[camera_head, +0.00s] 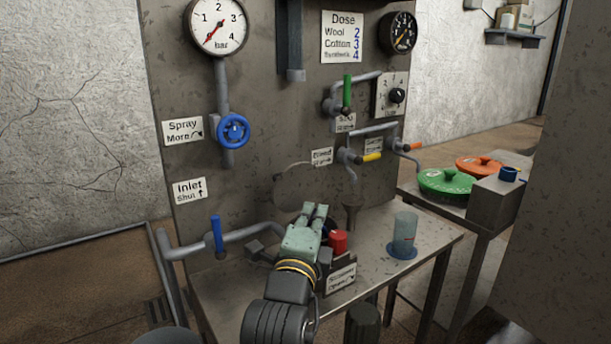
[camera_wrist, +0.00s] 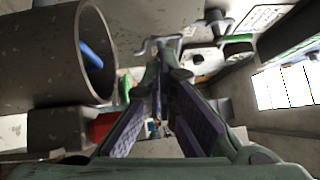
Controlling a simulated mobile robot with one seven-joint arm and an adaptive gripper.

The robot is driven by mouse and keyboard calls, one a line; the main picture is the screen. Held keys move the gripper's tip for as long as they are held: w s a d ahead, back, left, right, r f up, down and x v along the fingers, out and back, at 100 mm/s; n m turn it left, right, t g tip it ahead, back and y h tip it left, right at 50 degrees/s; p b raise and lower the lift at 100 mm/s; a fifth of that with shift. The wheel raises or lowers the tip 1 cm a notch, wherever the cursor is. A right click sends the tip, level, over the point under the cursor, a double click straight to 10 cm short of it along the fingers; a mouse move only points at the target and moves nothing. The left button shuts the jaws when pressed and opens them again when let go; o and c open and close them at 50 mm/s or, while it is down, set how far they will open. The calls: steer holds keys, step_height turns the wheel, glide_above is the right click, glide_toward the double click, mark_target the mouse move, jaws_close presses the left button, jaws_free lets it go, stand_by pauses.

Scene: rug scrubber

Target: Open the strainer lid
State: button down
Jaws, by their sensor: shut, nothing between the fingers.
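A box-like fitting with a sign reading "Strainer Open" (camera_head: 341,277) stands on the metal bench top. A red cap (camera_head: 338,241) sits above the sign, just right of my gripper (camera_head: 316,208); red also shows in the wrist view (camera_wrist: 101,128). A round grey disc (camera_head: 290,182) stands against the panel behind my gripper; I cannot tell if it is the strainer lid. In the wrist view, a dark open-ended cylinder (camera_wrist: 45,55) with a blue piece inside fills the upper left. My gripper (camera_wrist: 165,55) is shut and empty, apart from the red cap. It hides part of the strainer.
A blue inlet lever (camera_head: 217,235) sits on a pipe at the left. A glass cup (camera_head: 404,232) stands on a blue base at the right of the bench. Green (camera_head: 446,181) and orange (camera_head: 479,164) lidded pots are farther right. Gauges, valves and pipes cover the panel.

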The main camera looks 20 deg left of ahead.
mark_target(310, 183)
steer(key=p, duration=0.3)
steer(key=shift+w+r+p, duration=0.25)
steer(key=shift+w+p, duration=0.1)
steer(key=shift+p, duration=0.05)
steer(key=w+a, duration=0.2)
steer(key=w, duration=0.1)
steer(key=w+a, duration=0.1)
steer(key=w, duration=0.1)
steer(key=shift+a+r+p, duration=0.1)
steer(key=shift+a+p, duration=0.15)
steer(key=shift+p, duration=0.15)
